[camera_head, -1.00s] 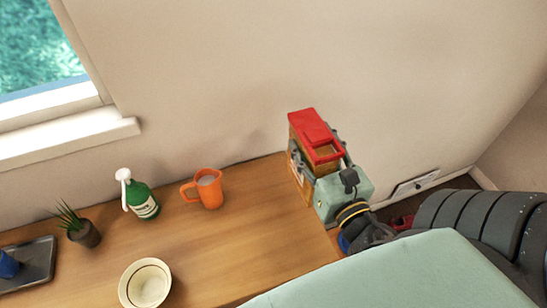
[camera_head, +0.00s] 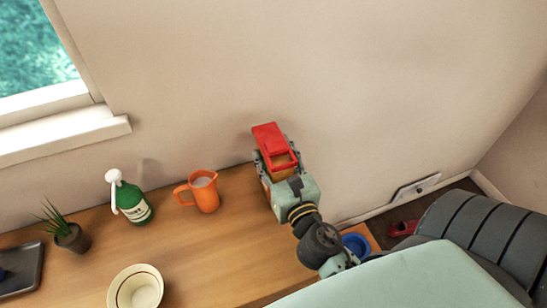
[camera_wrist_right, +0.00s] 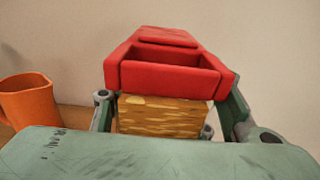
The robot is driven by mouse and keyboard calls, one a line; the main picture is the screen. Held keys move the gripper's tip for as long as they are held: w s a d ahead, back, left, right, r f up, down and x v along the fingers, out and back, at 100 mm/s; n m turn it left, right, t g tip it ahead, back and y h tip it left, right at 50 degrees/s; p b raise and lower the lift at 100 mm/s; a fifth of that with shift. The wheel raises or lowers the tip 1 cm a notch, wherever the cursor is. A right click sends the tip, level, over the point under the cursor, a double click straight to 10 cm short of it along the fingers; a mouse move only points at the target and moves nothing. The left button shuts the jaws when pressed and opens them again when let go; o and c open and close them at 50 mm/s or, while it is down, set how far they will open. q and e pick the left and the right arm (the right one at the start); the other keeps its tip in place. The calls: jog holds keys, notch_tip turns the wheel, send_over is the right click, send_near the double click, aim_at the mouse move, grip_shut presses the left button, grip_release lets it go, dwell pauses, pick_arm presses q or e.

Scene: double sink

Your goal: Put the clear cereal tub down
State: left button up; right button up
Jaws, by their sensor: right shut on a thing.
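The clear cereal tub (camera_head: 279,158) has a red lid with an opening and brown-yellow contents. It is at the right back of the wooden counter, near the wall. My right gripper (camera_head: 275,165) is shut on it, with a finger on each side. In the right wrist view the tub (camera_wrist_right: 160,115) stands upright between the two fingers, its red lid above them. The gripper hides its lower part, so I cannot tell whether its base touches the counter. My left gripper is not in view.
An orange jug (camera_head: 204,192) stands left of the tub. Bare counter (camera_head: 225,240) lies between bowl and gripper.

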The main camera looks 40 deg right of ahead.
aim_at(285, 177)
jog(key=shift+r, duration=0.1)
jog(key=shift+d+f, duration=0.1)
jog(key=shift+f, duration=0.1)
jog(key=o, duration=1.4)
jog(key=shift+r, duration=0.15)
jog(key=b+v, duration=0.5)
jog(key=v, duration=0.5)
jog(key=shift+w, duration=0.1)
jog(key=shift+v, duration=1.15)
jog(key=shift+r, duration=0.1)
